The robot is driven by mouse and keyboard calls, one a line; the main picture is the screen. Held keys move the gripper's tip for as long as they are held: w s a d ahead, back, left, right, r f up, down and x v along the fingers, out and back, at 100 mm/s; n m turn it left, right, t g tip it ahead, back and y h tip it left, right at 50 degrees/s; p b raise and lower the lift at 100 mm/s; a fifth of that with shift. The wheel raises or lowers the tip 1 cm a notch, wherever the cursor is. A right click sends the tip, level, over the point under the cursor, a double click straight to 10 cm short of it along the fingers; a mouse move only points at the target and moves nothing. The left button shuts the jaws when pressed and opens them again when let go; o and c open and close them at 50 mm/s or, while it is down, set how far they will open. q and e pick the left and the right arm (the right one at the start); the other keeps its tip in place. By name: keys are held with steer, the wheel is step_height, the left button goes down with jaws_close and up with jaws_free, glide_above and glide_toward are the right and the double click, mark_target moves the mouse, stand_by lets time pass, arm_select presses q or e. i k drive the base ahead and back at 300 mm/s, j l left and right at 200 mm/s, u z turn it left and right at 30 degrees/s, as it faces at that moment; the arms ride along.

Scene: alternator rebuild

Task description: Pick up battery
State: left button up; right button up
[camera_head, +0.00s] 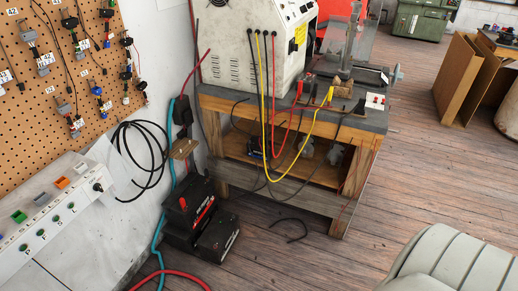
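A black battery (187,203) with red marking on its side is on the floor left of the wooden bench. A second black battery-like box (217,238), with a lighter label, is right in front of it and lower. The two overlap in the picture, and I cannot tell whether they touch or are stacked. Neither of my grippers is in view.
The wooden bench (290,192) holds a white tester (233,50) with hanging red, yellow and black cables. A blue hose (160,235) and a red hose (178,274) run beside the batteries. A pegboard (70,90) is left. The wooden floor (420,180) right is open.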

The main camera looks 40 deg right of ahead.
mark_target(254, 144)
steer(key=i+l+z, duration=0.2)
steer(key=i+l, duration=0.4)
steer(key=i+l+z, duration=0.2)
steer(key=i+l, duration=0.4)
steer(key=i, duration=0.1)
